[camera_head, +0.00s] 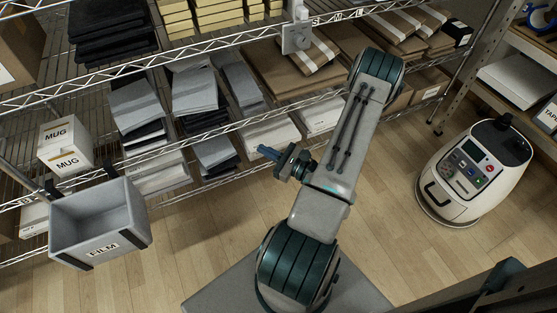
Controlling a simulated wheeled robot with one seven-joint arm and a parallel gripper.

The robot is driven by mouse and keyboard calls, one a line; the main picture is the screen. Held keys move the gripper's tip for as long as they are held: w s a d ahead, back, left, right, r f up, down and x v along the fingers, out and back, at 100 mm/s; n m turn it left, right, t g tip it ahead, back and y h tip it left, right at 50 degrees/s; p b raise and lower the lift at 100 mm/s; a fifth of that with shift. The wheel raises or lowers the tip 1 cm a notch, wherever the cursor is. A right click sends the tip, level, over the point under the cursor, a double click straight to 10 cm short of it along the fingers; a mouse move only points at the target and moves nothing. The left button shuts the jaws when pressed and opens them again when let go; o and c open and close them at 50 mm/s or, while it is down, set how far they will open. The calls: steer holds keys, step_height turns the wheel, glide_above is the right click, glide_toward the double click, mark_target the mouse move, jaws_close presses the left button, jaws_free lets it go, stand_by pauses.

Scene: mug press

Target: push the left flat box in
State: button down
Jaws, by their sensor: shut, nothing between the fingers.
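Several flat brown boxes lie on the middle tier of the wire shelf. The left flat box (272,73) lies beside the folded grey cloth, with its near end close to the shelf's front rail. Whether that end sticks out past the rail is hard to tell. Another flat box with pale bands (318,58) lies to its right. My gripper (263,151) is shut and empty. It points left, below the left flat box in the picture and apart from it, in front of the lower shelf tier. My arm reaches up past the right side of the boxes and covers part of that tier.
Folded grey and black cloth stacks (195,92) fill the tier to the left. A grey FILM bin (98,222) hangs at the front left, below two MUG boxes (66,157). A white wheeled machine (466,172) stands on the right.

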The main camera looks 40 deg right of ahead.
mark_target(275, 146)
steer(key=s+d+f+m+h+b, duration=0.1)
steer(key=s+d+f+m+h, duration=0.15)
steer(key=f+h, duration=0.2)
steer(key=s+d+f+m+h+b, duration=0.2)
steer(key=f+m+h, duration=0.15)
steer(key=f, duration=0.25)
steer(key=s+d+f+m+h+b, duration=0.1)
steer(key=s+d+f+m+h, duration=0.15)
steer(key=f, duration=0.35)
steer(key=shift+m, duration=0.25)
steer(key=b+x, duration=0.1)
steer(key=x, duration=0.3)
steer(key=b+x, duration=0.2)
steer(key=x, duration=0.3)
steer(key=b+x, duration=0.1)
steer(key=x, duration=0.3)
steer(key=shift+w+d, duration=0.3)
steer(key=shift+d, duration=0.05)
steer(key=shift+w+d+b, duration=0.15)
steer(key=shift+w+b, duration=0.25)
steer(key=shift+w, duration=0.2)
steer(key=shift+r, duration=0.15)
